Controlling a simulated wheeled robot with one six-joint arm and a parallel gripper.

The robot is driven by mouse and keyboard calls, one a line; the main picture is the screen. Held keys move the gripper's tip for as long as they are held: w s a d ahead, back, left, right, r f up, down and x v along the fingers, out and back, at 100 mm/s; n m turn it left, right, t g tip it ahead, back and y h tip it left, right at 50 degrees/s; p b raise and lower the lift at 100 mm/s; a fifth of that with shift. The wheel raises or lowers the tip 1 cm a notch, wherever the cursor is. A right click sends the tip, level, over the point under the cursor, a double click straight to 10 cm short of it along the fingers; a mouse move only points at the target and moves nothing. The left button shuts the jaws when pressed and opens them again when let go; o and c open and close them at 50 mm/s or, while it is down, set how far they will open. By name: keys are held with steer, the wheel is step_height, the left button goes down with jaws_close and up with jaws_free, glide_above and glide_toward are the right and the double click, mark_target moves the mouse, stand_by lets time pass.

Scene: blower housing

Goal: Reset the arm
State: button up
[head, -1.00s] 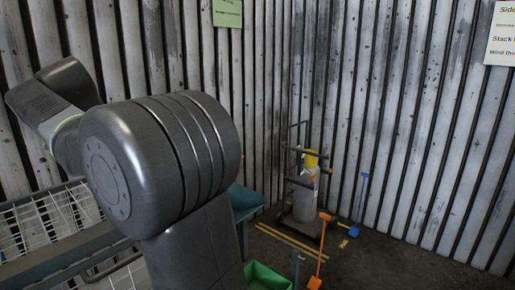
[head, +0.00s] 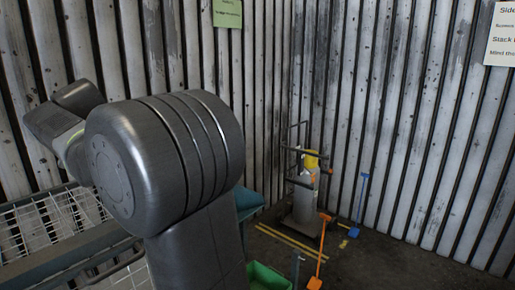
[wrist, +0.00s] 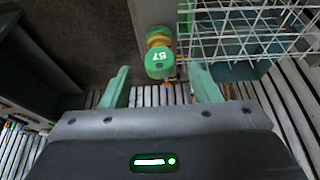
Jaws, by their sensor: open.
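My gripper (wrist: 163,88) shows in the wrist view with its two green fingers spread apart and nothing between them. Beyond the fingertips is a green round-ended object marked 57 (wrist: 159,62), with a yellow-orange part behind it; it is apart from the fingers. In the head view my arm fills the left side, bent at a large dark joint, and the gripper itself is out of sight.
In the head view a cart with a cylinder (head: 305,203), an orange shovel (head: 319,255), a blue shovel (head: 359,205) and a green bin (head: 268,277) stand by ribbed walls.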

steer(key=x, duration=0.3)
steer(key=shift+d+f, duration=0.1)
steer(key=shift+f, duration=0.15)
steer(key=shift+w+f+n, duration=0.15)
steer(key=shift+f+n, duration=0.1)
steer(key=shift+n, duration=0.05)
steer(key=shift+n+t+y+b, duration=0.3)
steer(key=shift+n+y+b, duration=0.25)
steer(key=shift+n, duration=0.65)
steer(key=n+y+b, duration=0.1)
steer(key=n+y, duration=0.1)
steer(key=n, duration=0.3)
steer(key=shift+r+n, duration=0.1)
steer(key=shift+n, duration=0.3)
steer(key=n+y, duration=0.2)
steer(key=n, duration=0.2)
steer(key=shift+n+b, duration=0.3)
steer(key=shift+b, duration=0.1)
steer(key=shift+n+g+y, duration=0.55)
steer(key=shift+n+g, duration=0.05)
steer(key=shift+n, duration=1.5)
steer(key=shift+r, duration=0.1)
